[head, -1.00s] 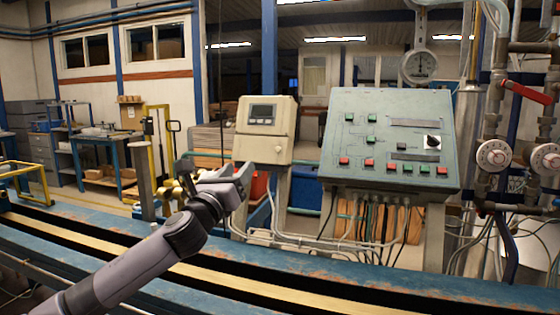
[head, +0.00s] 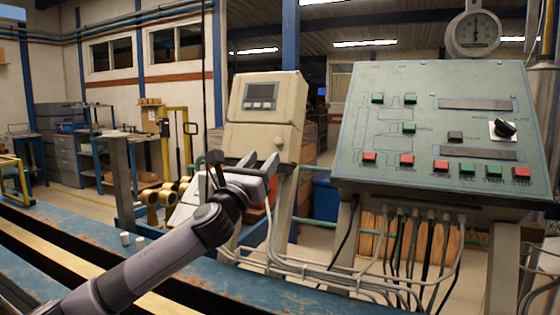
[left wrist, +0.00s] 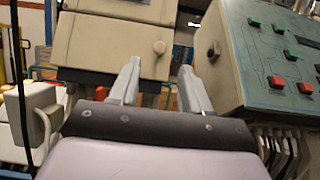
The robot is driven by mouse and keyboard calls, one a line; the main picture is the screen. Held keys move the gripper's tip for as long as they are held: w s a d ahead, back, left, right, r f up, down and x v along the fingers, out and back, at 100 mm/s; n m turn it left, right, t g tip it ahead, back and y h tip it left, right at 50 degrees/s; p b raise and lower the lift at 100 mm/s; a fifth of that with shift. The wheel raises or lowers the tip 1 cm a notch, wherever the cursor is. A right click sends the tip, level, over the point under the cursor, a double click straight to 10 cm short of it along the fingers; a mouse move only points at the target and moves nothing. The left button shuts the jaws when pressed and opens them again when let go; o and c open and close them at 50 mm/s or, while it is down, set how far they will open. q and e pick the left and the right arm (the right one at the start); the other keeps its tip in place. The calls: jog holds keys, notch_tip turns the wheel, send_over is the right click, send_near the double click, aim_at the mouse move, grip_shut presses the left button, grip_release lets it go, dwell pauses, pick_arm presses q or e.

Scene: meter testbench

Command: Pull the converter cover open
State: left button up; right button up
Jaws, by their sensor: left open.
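The converter (head: 264,100) is a beige box with a small grey display, standing left of the control panel. Its lower front is the cover (head: 258,138), which looks closed. A small round knob (head: 279,141) sits on the cover's right side. In the left wrist view the cover (left wrist: 105,45) fills the upper left and the knob (left wrist: 159,47) shows just beyond the fingertips. My left gripper (head: 264,158) is open and empty, just below and in front of the cover; in the left wrist view its fingers (left wrist: 161,68) point toward the knob without visible contact. My right gripper is not visible.
The sloped green control panel (head: 440,125) with several buttons stands close on the right. Cables and pipes (head: 400,250) run below it. A blue bench (head: 270,300) crosses the front. A round gauge (head: 476,30) is at the upper right.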

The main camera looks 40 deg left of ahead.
aim_at(277, 143)
pick_arm(q)
jog(key=p+x, duration=0.2)
jog(key=x, duration=0.3)
jog(key=shift+w+a, duration=0.1)
jog(key=shift+w, duration=0.15)
jog(key=shift+x, duration=0.8)
grip_shut()
